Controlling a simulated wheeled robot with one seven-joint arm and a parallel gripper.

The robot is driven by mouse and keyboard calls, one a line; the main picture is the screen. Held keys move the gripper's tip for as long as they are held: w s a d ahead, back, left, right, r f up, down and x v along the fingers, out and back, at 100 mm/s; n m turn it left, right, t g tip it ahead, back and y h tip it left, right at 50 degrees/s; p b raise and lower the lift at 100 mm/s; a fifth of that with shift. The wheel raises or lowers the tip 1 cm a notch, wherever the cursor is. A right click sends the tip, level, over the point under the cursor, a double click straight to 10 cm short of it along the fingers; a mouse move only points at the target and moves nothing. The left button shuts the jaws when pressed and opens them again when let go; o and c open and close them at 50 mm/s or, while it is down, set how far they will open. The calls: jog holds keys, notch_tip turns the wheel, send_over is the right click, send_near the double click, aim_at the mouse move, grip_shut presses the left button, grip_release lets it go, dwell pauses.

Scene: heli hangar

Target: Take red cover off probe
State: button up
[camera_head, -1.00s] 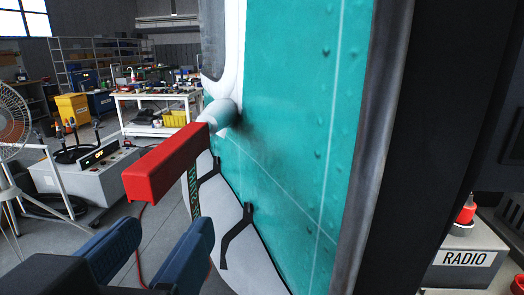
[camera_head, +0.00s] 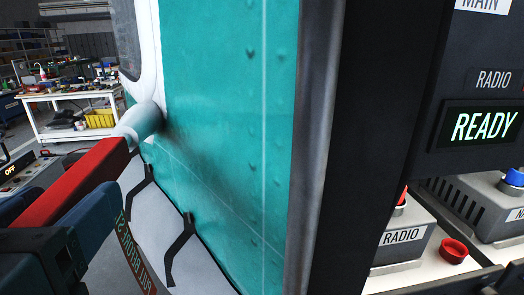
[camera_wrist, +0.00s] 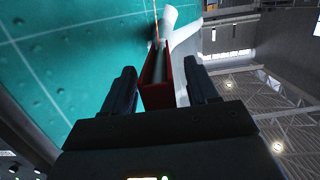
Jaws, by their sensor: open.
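The red cover (camera_head: 75,180) is a long box-like sleeve on the pale probe (camera_head: 141,121), which sticks out of the teal helicopter side. In the wrist view, the cover (camera_wrist: 157,88) points away from me toward the white probe mount (camera_wrist: 170,18), and a long open side shows a grey inside. My gripper (camera_head: 66,194) is open, with its dark blue fingers on either side of the cover. In the wrist view, gaps show between the fingers of my gripper (camera_wrist: 161,74) and the cover. A red streamer (camera_head: 132,252) with lettering hangs below. The cover's near end is partly hidden in the head view.
The teal fuselage wall (camera_head: 215,110) is close on the right of the probe. A dark upright post (camera_head: 370,120) and radio boxes (camera_head: 402,236) stand farther right. A grey cart with an OFF display (camera_head: 17,165) and a white workbench (camera_head: 75,100) are at the left.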

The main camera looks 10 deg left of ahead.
jog(key=shift+x, duration=1.05)
jog(key=c, duration=1.1)
